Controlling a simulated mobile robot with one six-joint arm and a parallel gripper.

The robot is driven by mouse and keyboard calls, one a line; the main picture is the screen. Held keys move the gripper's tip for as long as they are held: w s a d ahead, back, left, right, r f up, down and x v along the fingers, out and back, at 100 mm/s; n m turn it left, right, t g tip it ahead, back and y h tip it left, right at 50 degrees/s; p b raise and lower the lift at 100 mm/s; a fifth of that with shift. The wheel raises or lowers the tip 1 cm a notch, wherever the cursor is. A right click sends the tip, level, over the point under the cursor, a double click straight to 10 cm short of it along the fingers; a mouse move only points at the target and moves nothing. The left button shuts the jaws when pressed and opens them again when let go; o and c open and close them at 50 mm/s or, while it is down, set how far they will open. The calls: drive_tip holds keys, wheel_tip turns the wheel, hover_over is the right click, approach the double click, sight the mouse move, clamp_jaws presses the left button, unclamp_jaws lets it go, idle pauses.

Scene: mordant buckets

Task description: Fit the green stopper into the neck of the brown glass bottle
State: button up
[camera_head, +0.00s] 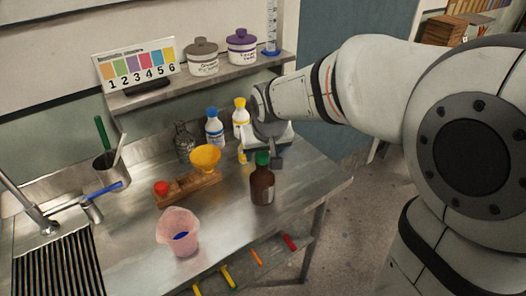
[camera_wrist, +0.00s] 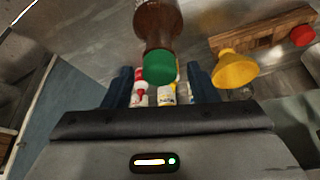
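The brown glass bottle (camera_head: 262,188) stands upright near the front right of the steel worktop. The green stopper (camera_head: 262,158) sits at its mouth, in line with the neck; how deeply it is seated I cannot tell. In the wrist view the brown bottle (camera_wrist: 157,22) comes in from the top, with the green stopper (camera_wrist: 160,68) at its end facing the camera. My gripper (camera_head: 262,150) is at the stopper's height, just behind it. In the wrist view my gripper (camera_wrist: 160,78) is open, a dark finger on each side of the stopper, with visible gaps on both sides.
A wooden rack (camera_head: 188,188) with a red cap and a yellow funnel (camera_head: 205,157) stands left of the bottle. A pink beaker (camera_head: 178,230) is front left. White bottles with blue (camera_head: 214,128) and yellow (camera_head: 241,115) caps stand behind. The worktop's right end is clear.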

drive_tip(key=shift+o, duration=0.4)
drive_tip(key=v, duration=0.7)
drive_tip(key=shift+s+r+b, duration=0.2)
drive_tip(key=shift+r+b, duration=0.1)
drive_tip(key=shift+r, duration=0.05)
